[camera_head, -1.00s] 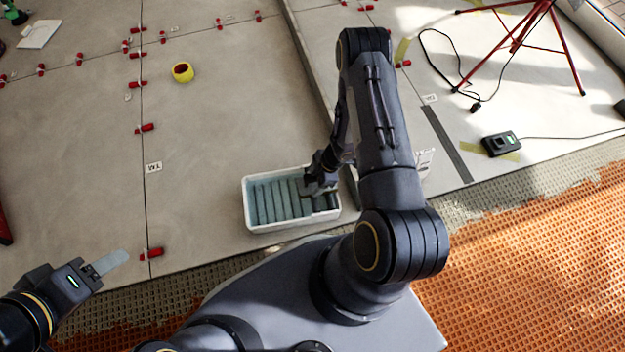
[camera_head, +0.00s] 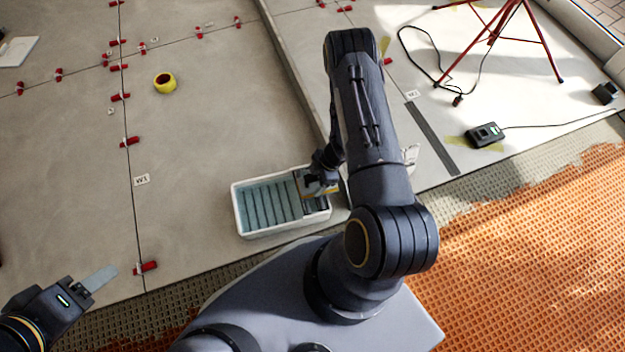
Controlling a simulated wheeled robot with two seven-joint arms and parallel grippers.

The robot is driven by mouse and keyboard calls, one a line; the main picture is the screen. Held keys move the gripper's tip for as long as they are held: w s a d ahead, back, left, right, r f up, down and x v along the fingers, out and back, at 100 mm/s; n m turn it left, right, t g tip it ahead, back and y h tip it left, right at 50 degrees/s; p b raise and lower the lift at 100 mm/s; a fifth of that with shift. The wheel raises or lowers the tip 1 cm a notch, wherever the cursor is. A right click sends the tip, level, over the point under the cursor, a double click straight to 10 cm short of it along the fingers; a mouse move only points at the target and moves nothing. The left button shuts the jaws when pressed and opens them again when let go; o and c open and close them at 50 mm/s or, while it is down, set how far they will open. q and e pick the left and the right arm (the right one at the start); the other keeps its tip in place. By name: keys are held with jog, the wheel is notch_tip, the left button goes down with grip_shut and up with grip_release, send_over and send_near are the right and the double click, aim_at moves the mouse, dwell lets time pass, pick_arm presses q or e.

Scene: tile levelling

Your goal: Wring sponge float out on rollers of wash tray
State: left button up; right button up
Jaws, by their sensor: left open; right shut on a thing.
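The wash tray (camera_head: 236,208) is a white tub of bluish water with a row of parallel ribs or rollers, on the floor in front of my base. My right gripper (camera_head: 320,180) is over the tray's right end, shut on the sponge float (camera_head: 321,191). Only a yellowish-grey edge of the float shows. The gripper and arm hide the rest, so I cannot tell whether it touches the rollers. My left gripper (camera_head: 86,285) is at lower left, open, away from the tray. A flat grey piece shows at its tip.
Large grey tiles with red levelling clips (camera_head: 130,141) fill the left. A yellow tape roll (camera_head: 164,83) lies behind the tray. A red tripod (camera_head: 490,38), a cable and a black device (camera_head: 484,134) are at right. Orange matting (camera_head: 530,250) covers the lower right. The tile left of the tray is clear.

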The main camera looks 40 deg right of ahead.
aim_at(298, 184)
jog(key=shift+w+a, duration=0.3)
jog(key=shift+a, duration=0.65)
jog(key=shift+w+a+f, duration=0.1)
jog(key=shift+w+a, duration=0.1)
jog(key=shift+a, duration=0.25)
jog(key=shift+w+a, duration=0.15)
jog(key=shift+a, duration=0.3)
jog(key=shift+w+a, duration=0.3)
jog(key=shift+a, duration=0.65)
notch_tip(298, 184, up, 7)
jog(key=p, duration=0.6)
